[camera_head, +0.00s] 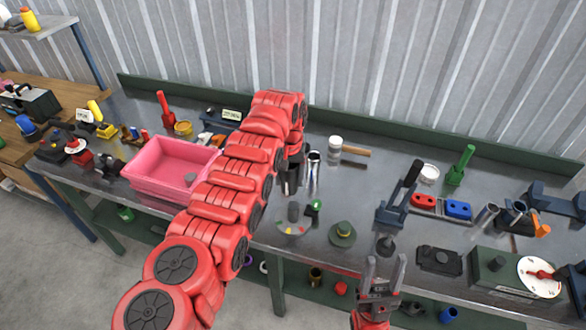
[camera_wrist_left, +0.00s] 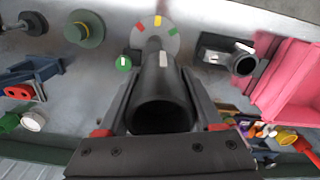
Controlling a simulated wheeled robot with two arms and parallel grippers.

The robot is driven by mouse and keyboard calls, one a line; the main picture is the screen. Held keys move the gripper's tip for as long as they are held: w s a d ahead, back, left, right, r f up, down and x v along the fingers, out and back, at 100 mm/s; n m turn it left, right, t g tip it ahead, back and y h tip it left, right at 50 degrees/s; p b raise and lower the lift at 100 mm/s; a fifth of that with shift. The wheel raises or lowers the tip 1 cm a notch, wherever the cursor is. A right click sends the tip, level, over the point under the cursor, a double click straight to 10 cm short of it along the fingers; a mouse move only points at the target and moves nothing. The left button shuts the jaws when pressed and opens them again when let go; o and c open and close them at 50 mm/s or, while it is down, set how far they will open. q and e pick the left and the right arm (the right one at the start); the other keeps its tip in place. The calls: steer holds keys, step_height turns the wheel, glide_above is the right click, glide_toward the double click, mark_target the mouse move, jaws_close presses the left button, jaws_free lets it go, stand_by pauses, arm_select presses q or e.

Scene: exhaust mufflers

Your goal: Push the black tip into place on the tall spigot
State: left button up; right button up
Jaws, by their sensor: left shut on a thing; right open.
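My left gripper (camera_wrist_left: 163,100) is shut on the black tip (camera_wrist_left: 160,112), a dark hollow tube whose open end faces the wrist camera. In the head view the dark tip (camera_head: 292,180) shows below my left arm, over the bench. A grey upright post (camera_head: 293,211), apparently the tall spigot, stands on a round disc (camera_head: 281,228) with coloured marks. In the left wrist view the disc (camera_wrist_left: 172,40) lies just beyond the tip, which hides most of the post. I cannot tell whether tip and post touch. My right gripper (camera_head: 384,268) is open and empty at the bench's front.
A pink bin (camera_head: 160,178) stands left of my arm. A small green part (camera_head: 315,207) and a green round base (camera_head: 342,236) sit right of the disc.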

arm_select(q)
steer(key=shift+d, duration=0.35)
steer(key=shift+s+d+f, duration=0.15)
steer(key=shift+s+d, duration=0.05)
steer(key=shift+d, duration=0.1)
steer(key=shift+a+f, duration=0.1)
steer(key=shift+a, duration=0.05)
steer(key=shift+f+b, duration=2.5)
steer(key=shift+f, duration=0.65)
steer(key=shift+f, duration=0.1)
